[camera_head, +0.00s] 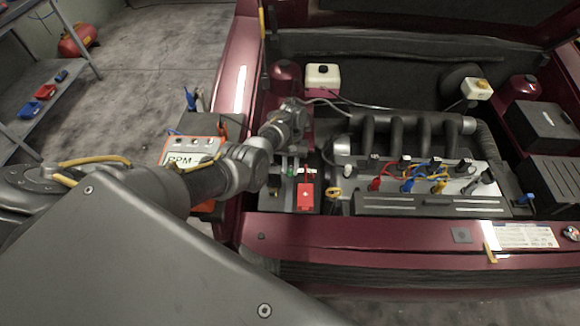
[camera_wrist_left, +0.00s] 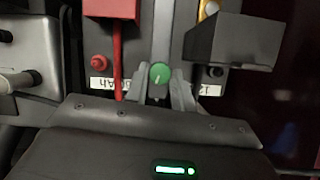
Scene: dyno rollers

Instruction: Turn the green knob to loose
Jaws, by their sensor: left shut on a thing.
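The green knob (camera_wrist_left: 160,73) shows in the left wrist view, round with a pale pointer mark. It sits on a grey bar across the dark battery top, between a red cover and a black block. My left gripper (camera_wrist_left: 159,84) has its two fingers closed on the knob's sides, partly hiding its lower part. In the head view, my left arm reaches from the left over the car's front edge to the battery. A small green spot there looks like the knob (camera_head: 290,172), though it is too small to be sure. My right gripper is not in view.
A red terminal cover (camera_head: 306,196) sits right by the knob, with a red post (camera_wrist_left: 99,62) and black block (camera_wrist_left: 235,42) close by. The engine (camera_head: 430,204) with coloured leads lies to the right. An orange RPM meter (camera_head: 178,149) stands left, partly behind my arm.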

